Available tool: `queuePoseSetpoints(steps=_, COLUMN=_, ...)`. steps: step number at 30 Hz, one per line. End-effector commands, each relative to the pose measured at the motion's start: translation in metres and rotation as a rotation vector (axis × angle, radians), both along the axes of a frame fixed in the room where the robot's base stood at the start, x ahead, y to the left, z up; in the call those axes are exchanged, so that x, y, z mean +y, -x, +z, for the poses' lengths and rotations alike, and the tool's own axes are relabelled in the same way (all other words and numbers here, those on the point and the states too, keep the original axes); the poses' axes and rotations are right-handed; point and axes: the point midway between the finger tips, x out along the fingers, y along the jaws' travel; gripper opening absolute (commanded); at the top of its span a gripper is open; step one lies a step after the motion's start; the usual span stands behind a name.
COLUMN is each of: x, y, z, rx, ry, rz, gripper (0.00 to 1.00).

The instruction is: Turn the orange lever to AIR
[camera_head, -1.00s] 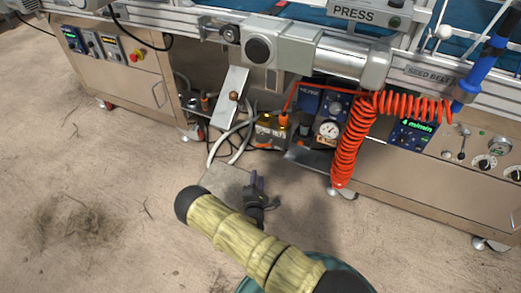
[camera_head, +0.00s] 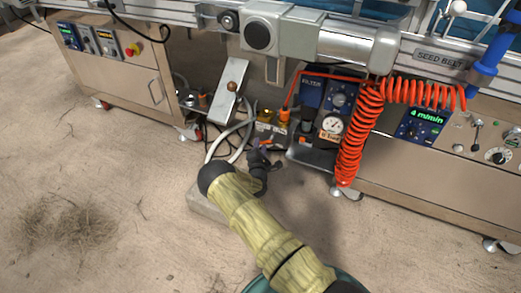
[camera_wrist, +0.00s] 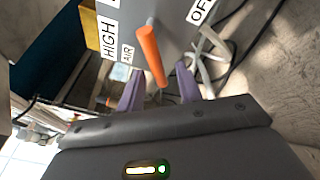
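The orange lever (camera_wrist: 152,55) sticks out of a grey panel (camera_wrist: 170,25) in the wrist view. An AIR label (camera_wrist: 127,53) and a HIGH label (camera_wrist: 109,38) are to its left, and an OFF label (camera_wrist: 200,11) is to its upper right. The lever's end points down in the picture, toward the gap between my fingers. My gripper (camera_wrist: 159,86) is open, with one purple finger on each side of that end; I cannot tell whether either touches it. In the head view my gripper (camera_head: 268,158) is low in front of the machine, and the lever is not clearly distinguishable there.
A coiled red hose (camera_head: 352,140) hangs right of my gripper, beside a pressure gauge (camera_head: 333,125). A slanted metal plate (camera_head: 228,92) and pale hoses (camera_head: 220,140) are to the left.

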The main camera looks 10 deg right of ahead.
Motion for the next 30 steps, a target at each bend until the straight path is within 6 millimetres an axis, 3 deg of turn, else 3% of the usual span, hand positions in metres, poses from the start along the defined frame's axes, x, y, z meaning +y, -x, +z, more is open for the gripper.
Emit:
queuePoseSetpoints(steps=10, x=-0.0017, y=-0.0044, z=0.0009, rx=0.001, ry=0.001, rz=-0.001, gripper=0.33)
queuePoseSetpoints(steps=15, x=-0.0015, y=-0.0042, z=0.0007, rx=0.001, ry=0.001, rz=-0.001, gripper=0.00)
queuePoseSetpoints(steps=30, x=0.0001, y=-0.0049, z=0.0017, rx=-0.043, ry=-0.061, rz=-0.001, gripper=0.00)
